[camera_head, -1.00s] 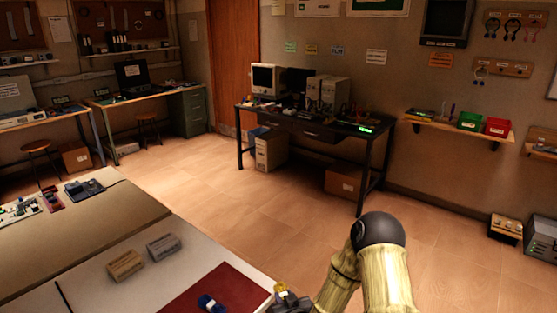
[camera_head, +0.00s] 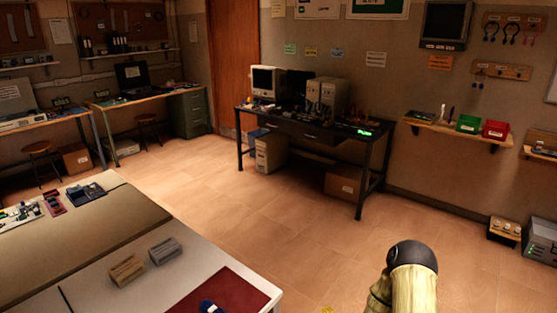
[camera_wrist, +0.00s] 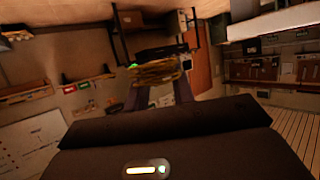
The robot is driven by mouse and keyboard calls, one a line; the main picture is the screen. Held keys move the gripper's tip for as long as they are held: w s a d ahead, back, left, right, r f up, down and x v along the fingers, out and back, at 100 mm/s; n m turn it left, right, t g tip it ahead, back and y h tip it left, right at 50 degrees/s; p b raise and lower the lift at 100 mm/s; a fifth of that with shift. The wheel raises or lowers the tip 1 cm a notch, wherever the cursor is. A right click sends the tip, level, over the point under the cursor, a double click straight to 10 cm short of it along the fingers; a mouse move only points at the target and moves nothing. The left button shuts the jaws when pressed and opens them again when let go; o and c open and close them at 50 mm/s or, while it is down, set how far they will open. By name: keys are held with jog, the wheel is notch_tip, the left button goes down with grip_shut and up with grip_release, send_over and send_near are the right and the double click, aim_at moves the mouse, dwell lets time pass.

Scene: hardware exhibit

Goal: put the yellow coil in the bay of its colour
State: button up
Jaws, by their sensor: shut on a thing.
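The yellow coil (camera_wrist: 156,71) is between the fingertips of my gripper (camera_wrist: 160,84) in the wrist view, held clear of any surface. In the head view only a small yellow bit of it (camera_head: 327,309) shows at the bottom edge, right of the table. The rest of the coil and my gripper are cut off there. I cannot make out a yellow bay in either view.
A blue coil (camera_head: 211,306) lies on a red mat (camera_head: 240,290) on the near white table (camera_head: 205,260). Two small boxes stand behind it. A dark workbench (camera_head: 300,130) stands at the back. A wall shelf (camera_head: 450,131) holds green and red bins. The floor between is clear.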

jog(key=s+f, duration=0.2)
jog(key=f, duration=0.1)
jog(key=shift+s, duration=0.35)
dwell(0.7)
jog(key=shift+w, duration=0.1)
